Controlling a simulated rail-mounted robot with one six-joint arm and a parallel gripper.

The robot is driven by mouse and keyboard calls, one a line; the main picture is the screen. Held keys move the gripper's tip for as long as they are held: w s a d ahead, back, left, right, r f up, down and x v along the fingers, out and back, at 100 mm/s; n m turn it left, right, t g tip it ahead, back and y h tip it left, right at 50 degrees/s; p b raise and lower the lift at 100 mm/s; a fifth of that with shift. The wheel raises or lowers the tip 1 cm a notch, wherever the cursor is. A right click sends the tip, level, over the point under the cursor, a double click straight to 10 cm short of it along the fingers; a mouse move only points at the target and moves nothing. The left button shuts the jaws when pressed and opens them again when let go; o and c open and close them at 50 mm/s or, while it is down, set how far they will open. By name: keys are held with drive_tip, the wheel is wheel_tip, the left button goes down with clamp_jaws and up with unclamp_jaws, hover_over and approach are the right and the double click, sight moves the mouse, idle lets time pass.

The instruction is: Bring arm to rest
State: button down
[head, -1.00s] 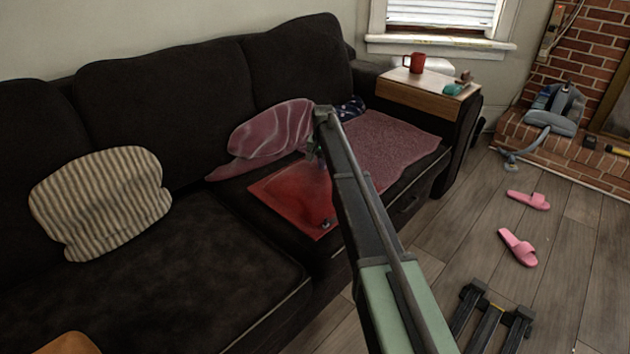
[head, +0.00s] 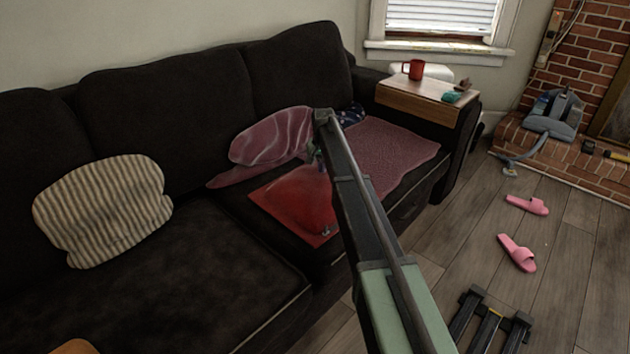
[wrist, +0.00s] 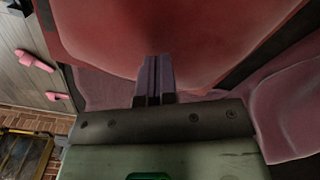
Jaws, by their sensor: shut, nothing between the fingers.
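My gripper (head: 317,157) hangs at the end of my arm, over the right seat of the dark sofa; in the head view my arm partly hides it. In the wrist view my gripper (wrist: 154,78) shows its two fingers together, with nothing between them. A red rounded thing (head: 303,200) lies on a flat red sheet (head: 266,196) on that seat. It also fills the top of the wrist view (wrist: 165,35), beyond the fingertips. I cannot tell whether the fingers touch it.
The sofa (head: 165,100) holds a striped pillow (head: 103,210), a pink pillow (head: 270,137) and a pink blanket (head: 395,150). A red mug (head: 414,69) stands on the wooden armrest tray (head: 428,101). Pink slippers (head: 518,253) lie on the floor. A vacuum (head: 552,115) sits by the brick hearth.

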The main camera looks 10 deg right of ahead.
drive_tip(key=s+a+n, duration=0.3)
drive_tip(key=s, duration=1.9)
drive_tip(key=s+a+n, duration=0.2)
drive_tip(key=s+a, duration=0.1)
drive_tip(key=s, duration=1.8)
wheel_tip(320, 180, up, 34)
drive_tip(key=w+p, duration=0.1)
drive_tip(key=p, duration=3.3)
